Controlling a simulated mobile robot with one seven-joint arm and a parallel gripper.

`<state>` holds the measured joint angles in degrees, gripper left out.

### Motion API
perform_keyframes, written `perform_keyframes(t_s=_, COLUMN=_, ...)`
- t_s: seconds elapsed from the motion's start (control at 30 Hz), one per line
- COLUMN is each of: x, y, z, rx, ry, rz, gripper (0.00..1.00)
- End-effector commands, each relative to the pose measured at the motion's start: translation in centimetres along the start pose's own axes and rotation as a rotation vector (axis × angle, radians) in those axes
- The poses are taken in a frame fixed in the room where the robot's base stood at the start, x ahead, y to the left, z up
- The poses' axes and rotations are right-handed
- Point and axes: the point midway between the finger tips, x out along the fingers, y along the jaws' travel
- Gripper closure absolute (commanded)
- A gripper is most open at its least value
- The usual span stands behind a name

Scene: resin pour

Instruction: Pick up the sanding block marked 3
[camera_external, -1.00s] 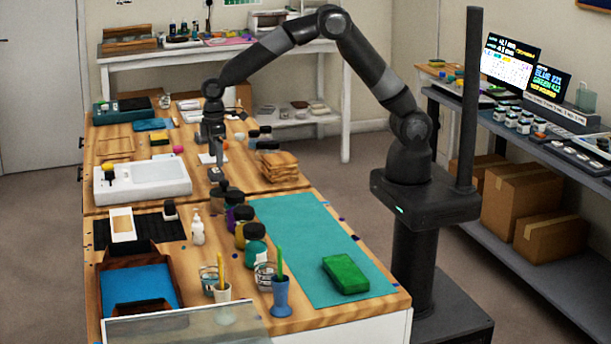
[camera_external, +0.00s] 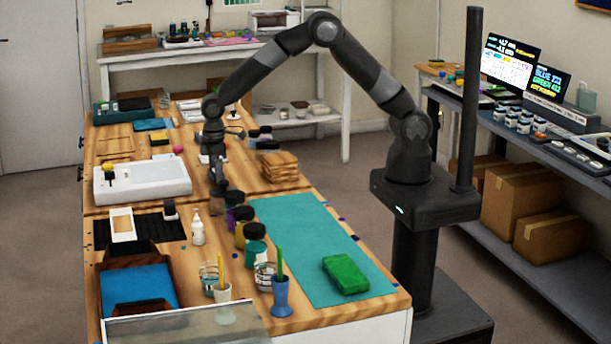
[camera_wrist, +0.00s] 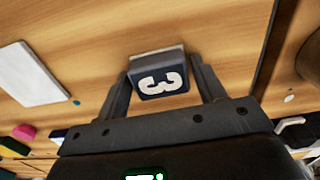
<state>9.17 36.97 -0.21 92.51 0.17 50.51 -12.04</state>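My gripper (camera_wrist: 160,72) is open around the block, one finger on each side; any contact is hard to make out. In the external view my gripper (camera_external: 217,178) is low over the bench, behind the row of dark-lidded jars, and the block is hard to make out there.
Dark-lidded jars (camera_external: 244,225) stand close in front of my gripper. A white sink-like tray (camera_external: 142,182) lies to the left and stacked wooden pieces (camera_external: 277,165) to the right. A white card (camera_wrist: 33,75) lies on the bench. The teal mat (camera_external: 300,245) is mostly clear, with a green block (camera_external: 345,273).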

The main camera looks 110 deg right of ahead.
Motion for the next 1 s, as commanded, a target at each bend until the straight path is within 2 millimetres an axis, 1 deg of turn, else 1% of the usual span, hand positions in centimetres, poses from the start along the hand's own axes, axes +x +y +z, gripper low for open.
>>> perform_keyframes(t_s=0.03, x=0.0, y=0.0, z=0.0, rx=0.0, ry=0.0, rz=0.0, gripper=0.41)
perform_keyframes(t_s=0.37, x=0.0, y=0.0, z=0.0, rx=0.0, ry=0.0, rz=0.0, gripper=0.68)
perform_keyframes(t_s=0.6, x=-0.1, y=0.0, z=0.0, rx=0.0, ry=0.0, rz=0.0, gripper=0.69)
perform_keyframes(t_s=0.73, x=-0.7, y=0.0, z=0.0, rx=0.0, ry=0.001, rz=0.0, gripper=0.69)
perform_keyframes(t_s=0.87, x=-2.0, y=0.0, z=-0.1, rx=0.0, ry=0.003, rz=0.001, gripper=0.69)
perform_keyframes(t_s=1.0, x=-4.5, y=0.1, z=0.0, rx=0.0, ry=0.003, rz=0.001, gripper=0.69)
